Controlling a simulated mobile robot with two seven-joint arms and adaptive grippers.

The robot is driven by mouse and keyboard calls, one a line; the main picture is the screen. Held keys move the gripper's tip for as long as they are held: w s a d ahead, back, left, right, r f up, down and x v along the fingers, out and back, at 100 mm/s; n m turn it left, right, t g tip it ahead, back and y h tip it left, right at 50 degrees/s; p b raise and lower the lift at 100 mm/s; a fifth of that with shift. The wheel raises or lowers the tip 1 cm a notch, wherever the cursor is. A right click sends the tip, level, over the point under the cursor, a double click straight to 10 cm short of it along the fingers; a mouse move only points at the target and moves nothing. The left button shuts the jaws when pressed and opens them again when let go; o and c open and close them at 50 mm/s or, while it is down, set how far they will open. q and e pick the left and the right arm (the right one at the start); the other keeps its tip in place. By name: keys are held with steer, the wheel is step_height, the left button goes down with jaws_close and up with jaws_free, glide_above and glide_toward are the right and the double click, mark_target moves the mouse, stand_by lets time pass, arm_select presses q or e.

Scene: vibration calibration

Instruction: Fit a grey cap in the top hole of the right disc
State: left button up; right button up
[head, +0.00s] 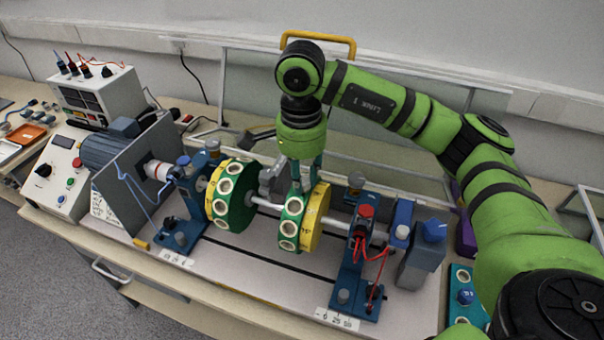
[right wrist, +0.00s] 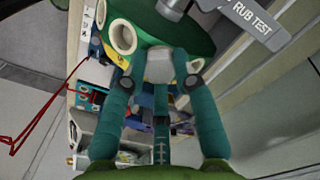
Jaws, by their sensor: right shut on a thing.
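The right disc (head: 316,222), green rimmed with a yellow face, sits on the shaft. Several pale-ringed holes show on its rim. My right gripper (head: 305,188) points down over the top of this disc and hides its top hole in the head view. In the right wrist view, my right gripper (right wrist: 160,78) is shut on a light grey cap (right wrist: 158,66), with the fingers on either side. The cap is close to the green rim; I cannot tell whether it touches or is in the hole. My left gripper is not in view.
The left disc (head: 236,208) stands on the same shaft. A grey "RUB TEST" lever (right wrist: 250,18) is close to the disc. Blue bearing stands (head: 358,270) flank the shaft, with red wires at the right one. A teal tray (head: 461,275) lies at the right.

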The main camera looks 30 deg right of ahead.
steer(key=shift+f, duration=0.1)
steer(key=o, duration=0.7)
steer(key=shift+o, duration=0.2)
step_height(320, 180, up, 12)
